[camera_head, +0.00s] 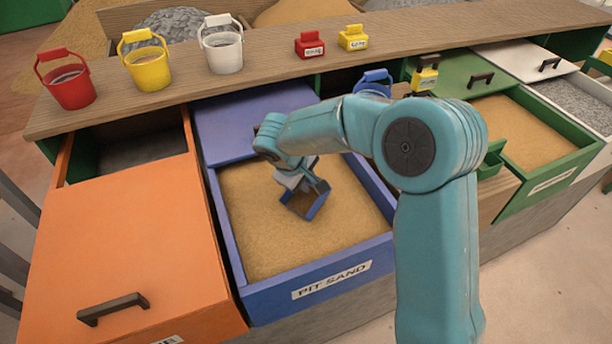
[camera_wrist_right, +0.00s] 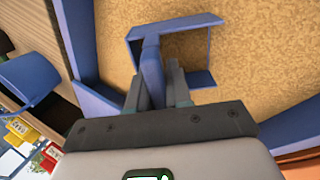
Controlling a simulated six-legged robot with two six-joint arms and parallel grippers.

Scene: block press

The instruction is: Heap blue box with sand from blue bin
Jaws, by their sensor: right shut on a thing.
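The blue bin (camera_head: 318,286) is an open drawer labelled PIT SAND, filled with tan sand (camera_head: 258,225). My right gripper (camera_head: 300,183) is low over the sand, shut on the small blue box (camera_head: 318,204). The box is tilted, and its inside looks darker tan; I cannot tell how much sand it holds or whether it touches the sand. In the right wrist view my right gripper (camera_wrist_right: 160,88) grips a blue upright part of the box (camera_wrist_right: 172,26), with sand-coloured surface within its rim. My left gripper is not in view.
An orange lid (camera_head: 125,245) lies left of the blue bin, and a green drawer of sand (camera_head: 550,172) right. Red (camera_head: 70,85), yellow (camera_head: 147,68) and white (camera_head: 222,52) buckets stand on the wooden shelf behind. A blue bucket (camera_head: 375,80) is partly hidden by my arm.

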